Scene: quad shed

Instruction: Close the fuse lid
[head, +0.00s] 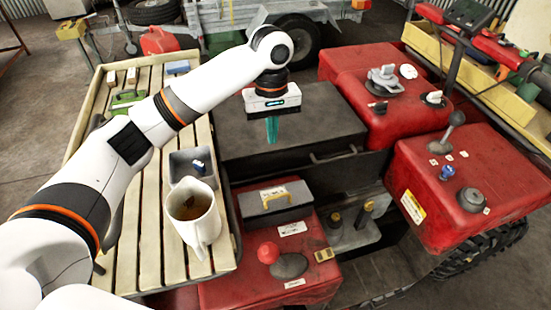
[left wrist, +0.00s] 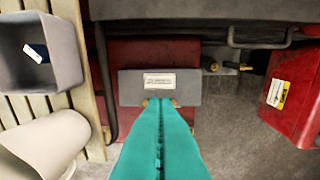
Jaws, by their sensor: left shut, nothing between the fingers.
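A small grey fuse box (head: 298,196) sits on the red bodywork, just below the big dark box in the head view. Its grey lid shows in the left wrist view as a panel (left wrist: 190,88) with a white label and two brass-coloured bits at its lower edge. I cannot tell how far the lid stands open. My left gripper (head: 272,140) has teal fingers, shut and empty, pointing down above and behind the fuse box, in front of the dark box. The fingers (left wrist: 160,105) overlap the panel's lower edge in the left wrist view; contact is not clear. My right gripper is not in view.
A slatted wooden rack (head: 150,250) on the left holds a white mug (head: 205,225) and a grey square bin (head: 180,165). A red knob (head: 268,252) stands in front of the fuse box. The dark box (head: 300,110) with a handle lies behind it.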

